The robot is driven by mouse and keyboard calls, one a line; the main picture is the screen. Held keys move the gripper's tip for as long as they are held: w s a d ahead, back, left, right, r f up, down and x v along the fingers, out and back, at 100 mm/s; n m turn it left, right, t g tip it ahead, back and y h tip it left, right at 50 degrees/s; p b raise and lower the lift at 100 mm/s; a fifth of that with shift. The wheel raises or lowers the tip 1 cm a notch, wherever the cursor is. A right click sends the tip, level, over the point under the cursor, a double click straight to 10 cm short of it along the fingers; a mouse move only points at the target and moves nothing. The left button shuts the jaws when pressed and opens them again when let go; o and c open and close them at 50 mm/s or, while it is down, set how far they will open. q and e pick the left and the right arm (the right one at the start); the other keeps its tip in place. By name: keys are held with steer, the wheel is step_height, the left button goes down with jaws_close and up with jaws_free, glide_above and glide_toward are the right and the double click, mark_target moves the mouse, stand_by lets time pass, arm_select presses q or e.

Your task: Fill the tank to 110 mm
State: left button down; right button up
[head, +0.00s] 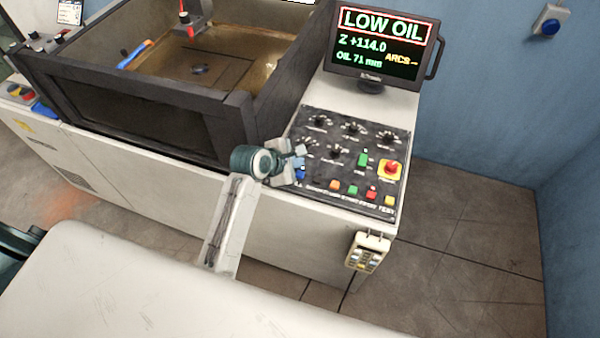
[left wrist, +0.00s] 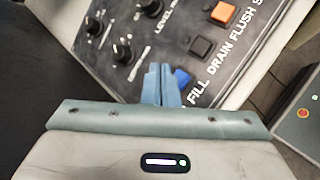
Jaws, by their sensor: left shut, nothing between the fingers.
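The tank (head: 150,125) is an open dark-walled box with brownish oil (head: 255,78) inside. The screen (head: 375,48) shows a red-framed LOW OIL, Z +114.0 and OIL 71 mm. The control panel (head: 335,182) has knobs and coloured buttons. My left gripper (head: 301,157) is shut and empty over the panel's left side. In the left wrist view, its closed fingertips (left wrist: 160,74) are just left of the blue button (left wrist: 182,77) at the word FILL, partly covering it. I cannot tell whether they touch. The right gripper is not in view.
A dark button (left wrist: 200,46) at DRAIN and an orange button (left wrist: 225,12) at FLUSH sit beyond the blue one. A red emergency knob (head: 390,168) is at the panel's right. A hand pendant (head: 368,252) hangs on the cabinet front. Floor is free at the right.

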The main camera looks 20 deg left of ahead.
arm_select(q)
steer(key=shift+r, duration=1.35)
steer(key=shift+s, duration=0.1)
steer(key=s+a+f+m+g+y, duration=0.1)
steer(key=s+a+m+y, duration=0.15)
steer(key=s+m, duration=0.65)
steer(key=s+a+f+m+g+y, duration=0.15)
steer(key=s+a+m, duration=0.35)
steer(key=s, duration=0.5)
steer(key=s+a+m+g+y, duration=0.1)
steer(key=s+a+m+g, duration=0.1)
steer(key=s+m, duration=0.75)
steer(key=a+f+n+g+b, duration=0.15)
steer(key=f+b, duration=0.25)
steer(key=f, duration=1.5)
steer(key=a+f+b, duration=0.2)
steer(key=f+b, duration=0.2)
steer(key=f, duration=1.5)
steer(key=s+f+b, duration=0.3)
steer(key=s+f, duration=0.6)
steer(key=f, duration=0.4)
steer(key=s+a+f+g+b, duration=0.1)
steer(key=s+f+b, duration=0.2)
steer(key=s+f, duration=0.7)
step_height(320, 180, down, 3)
steer(key=shift+s+f, duration=0.15)
steer(key=shift+s, duration=0.1)
